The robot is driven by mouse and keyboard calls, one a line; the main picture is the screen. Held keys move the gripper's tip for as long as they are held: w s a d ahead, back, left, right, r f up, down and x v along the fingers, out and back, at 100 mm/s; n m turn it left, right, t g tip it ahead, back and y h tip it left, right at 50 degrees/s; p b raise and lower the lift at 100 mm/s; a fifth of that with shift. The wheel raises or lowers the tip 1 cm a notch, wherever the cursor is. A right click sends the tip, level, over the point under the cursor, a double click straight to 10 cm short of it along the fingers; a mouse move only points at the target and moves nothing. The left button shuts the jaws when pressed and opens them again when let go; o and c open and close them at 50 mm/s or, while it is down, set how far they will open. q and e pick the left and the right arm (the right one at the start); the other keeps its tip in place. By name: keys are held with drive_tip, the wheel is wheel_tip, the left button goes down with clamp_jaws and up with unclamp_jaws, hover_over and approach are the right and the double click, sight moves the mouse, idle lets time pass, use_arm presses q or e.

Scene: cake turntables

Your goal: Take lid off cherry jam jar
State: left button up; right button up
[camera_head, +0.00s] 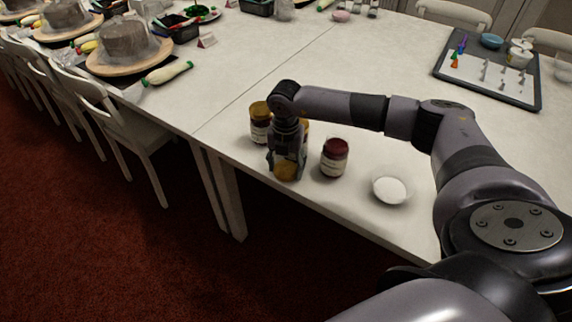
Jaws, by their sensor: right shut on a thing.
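A jar with a dark red lid and a pale label (334,158) stands upright on the white table; it looks like the cherry jam jar, though its label is too small to read. Its lid is on. My right gripper (286,168) points down just left of this jar, apart from it. It is shut on a yellow-orange thing (286,172), which may be a jar or a lid; the fingers hide much of it. A gold-lidded jar (260,123) stands behind and left of the gripper. Another yellowish thing shows partly behind the gripper. My left gripper is out of view.
A white bowl with white contents (390,189) stands right of the red-lidded jar, near the table's front edge. A grey tray (450,78) with small items lies at the back right. Turntables with cakes (128,62) stand far left. The table's middle is clear.

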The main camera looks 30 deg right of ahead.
sight(286, 169)
drive_tip(key=shift+s+f, duration=0.1)
drive_tip(key=o, duration=1.3)
wheel_tip(286, 169, up, 12)
drive_tip(key=b, duration=0.1)
